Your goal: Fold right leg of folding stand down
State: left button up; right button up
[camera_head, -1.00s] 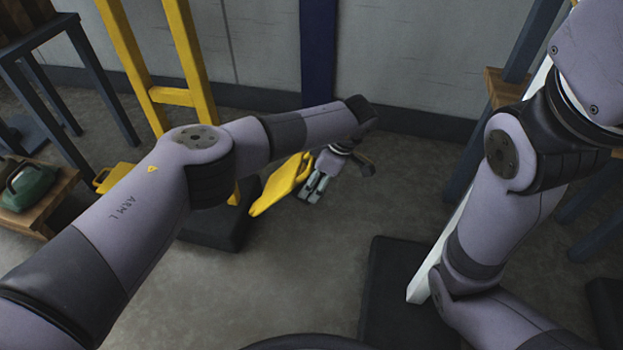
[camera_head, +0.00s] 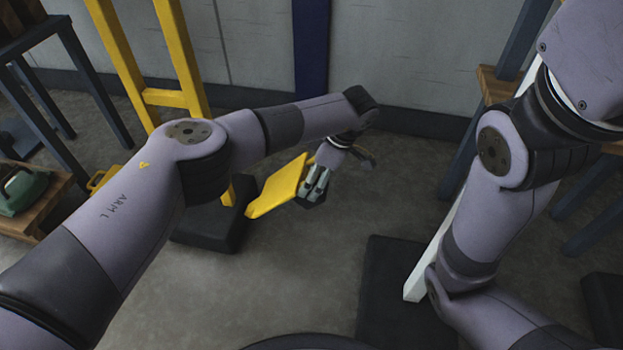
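The folding stand has a yellow upright frame (camera_head: 184,60) on a dark base at the left. A flat yellow leg (camera_head: 277,188) sticks out to the right of the frame, tilted, with its right end higher. My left gripper (camera_head: 314,187) is at the right end of this leg, with its fingers pointing down. I cannot tell whether it touches the leg or whether its fingers are apart. My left arm hides part of the frame. My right arm comes in at the right and leaves at the bottom edge; its gripper is out of view.
A white post (camera_head: 425,265) on a dark base plate (camera_head: 385,300) stands close to my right arm. At the left, a green case (camera_head: 22,190) sits on a wooden shelf. A blue post (camera_head: 312,45) stands by the wall. Grey floor is open in the middle.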

pick_arm(q)
jog(key=v, duration=1)
jog(key=shift+d, duration=0.1)
